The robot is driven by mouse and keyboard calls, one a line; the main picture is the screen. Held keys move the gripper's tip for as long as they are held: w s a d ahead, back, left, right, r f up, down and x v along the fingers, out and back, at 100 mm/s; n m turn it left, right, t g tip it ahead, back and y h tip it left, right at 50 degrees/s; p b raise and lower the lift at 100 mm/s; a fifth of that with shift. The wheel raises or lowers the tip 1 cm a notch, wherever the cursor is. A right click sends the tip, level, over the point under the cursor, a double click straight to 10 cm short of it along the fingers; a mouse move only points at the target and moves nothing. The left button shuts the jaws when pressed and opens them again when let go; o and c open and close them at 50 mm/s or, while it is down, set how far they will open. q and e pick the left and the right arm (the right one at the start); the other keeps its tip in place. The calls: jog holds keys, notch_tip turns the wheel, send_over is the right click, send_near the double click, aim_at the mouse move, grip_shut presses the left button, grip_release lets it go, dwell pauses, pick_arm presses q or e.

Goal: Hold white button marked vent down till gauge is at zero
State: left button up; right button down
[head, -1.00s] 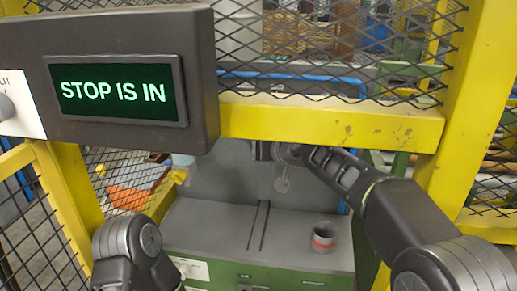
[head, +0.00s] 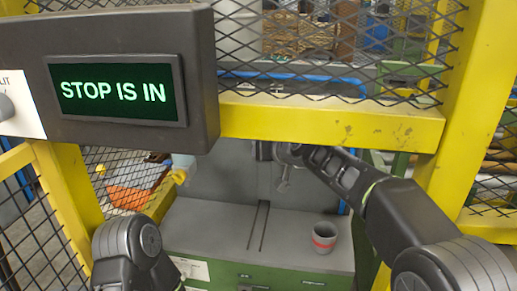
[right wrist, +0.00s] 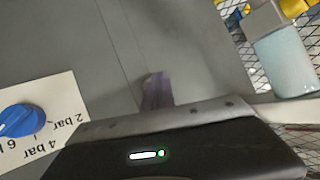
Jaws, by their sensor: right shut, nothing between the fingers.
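I do not see a white button marked vent or a gauge in either view. My right gripper (head: 283,186) is in front of the grey back panel above the bench, small and partly merged with the grey behind it. In the right wrist view its closed, blurred fingertips (right wrist: 154,80) point at a plain grey surface, with nothing between them. A blue knob (right wrist: 20,120) on a white plate (right wrist: 55,115) marked 2 bar, 4 bar and 6 lies left of the fingers. My left arm shows at lower left in the head view; its gripper is out of view.
A dark box with a screen (head: 117,90) reading STOP IS IN fills the upper left. A yellow beam (head: 330,125) with mesh crosses above the bench (head: 210,225). A grey cup with a red band (head: 325,237) stands at the bench's right. A pale cylinder (right wrist: 288,62) is upper right.

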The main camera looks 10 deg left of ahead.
jog(key=shift+s, duration=0.1)
jog(key=shift+s+b, duration=0.35)
jog(key=shift+s, duration=0.3)
jog(key=s+b, duration=0.1)
jog(key=s, duration=0.4)
dwell(0.6)
